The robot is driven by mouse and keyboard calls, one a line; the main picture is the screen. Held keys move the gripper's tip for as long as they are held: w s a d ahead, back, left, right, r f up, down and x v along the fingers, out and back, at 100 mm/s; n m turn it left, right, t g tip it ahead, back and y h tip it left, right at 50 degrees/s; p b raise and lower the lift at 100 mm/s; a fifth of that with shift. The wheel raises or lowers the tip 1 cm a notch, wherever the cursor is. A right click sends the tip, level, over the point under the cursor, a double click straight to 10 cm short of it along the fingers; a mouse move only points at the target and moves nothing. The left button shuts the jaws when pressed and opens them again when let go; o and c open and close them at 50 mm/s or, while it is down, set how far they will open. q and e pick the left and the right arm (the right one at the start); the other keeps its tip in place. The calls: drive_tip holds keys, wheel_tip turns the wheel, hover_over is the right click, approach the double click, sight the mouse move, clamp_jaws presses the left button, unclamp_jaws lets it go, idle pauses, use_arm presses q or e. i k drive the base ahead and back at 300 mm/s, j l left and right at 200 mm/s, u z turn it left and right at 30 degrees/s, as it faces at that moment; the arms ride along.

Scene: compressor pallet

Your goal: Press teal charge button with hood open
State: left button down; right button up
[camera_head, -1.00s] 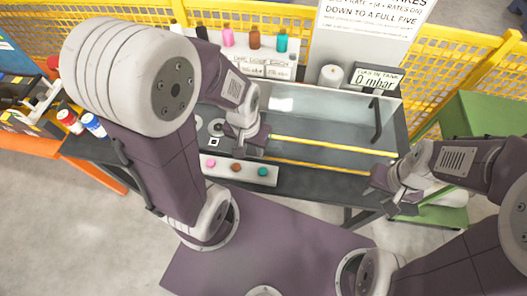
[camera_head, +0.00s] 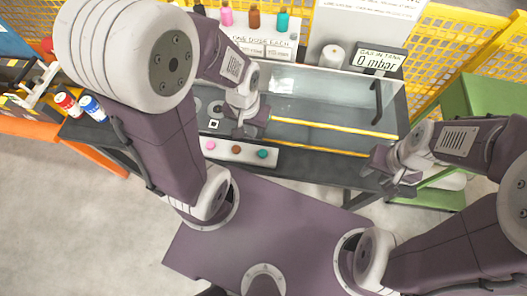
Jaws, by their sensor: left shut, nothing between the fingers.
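The teal button (camera_head: 262,154) is the rightmost of three on a white strip at the front edge of the bench, beside a brown button (camera_head: 236,149) and a pink button (camera_head: 210,146). My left gripper (camera_head: 243,131) is shut and empty, just behind the strip and nearest the brown button. It does not appear to touch the teal button. The clear hood (camera_head: 320,92) has yellow edge bars and a black handle (camera_head: 376,101) at its right; I cannot tell its exact angle. My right gripper (camera_head: 388,172) is at the bench's front right; its finger gap is unclear.
A gauge (camera_head: 379,61) reads 0 mbar behind the hood. Pink, brown and teal bottles (camera_head: 254,19) stand on a rear shelf above a dose sign. A green cabinet (camera_head: 490,110) and yellow fence stand at right.

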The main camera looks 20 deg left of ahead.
sight(262, 153)
drive_tip(key=k+l+u, duration=0.1)
drive_tip(key=u, duration=0.25)
drive_tip(key=k+l+u, duration=0.15)
drive_tip(key=u, duration=0.15)
drive_tip(key=k+u, duration=0.15)
drive_tip(key=u, duration=0.2)
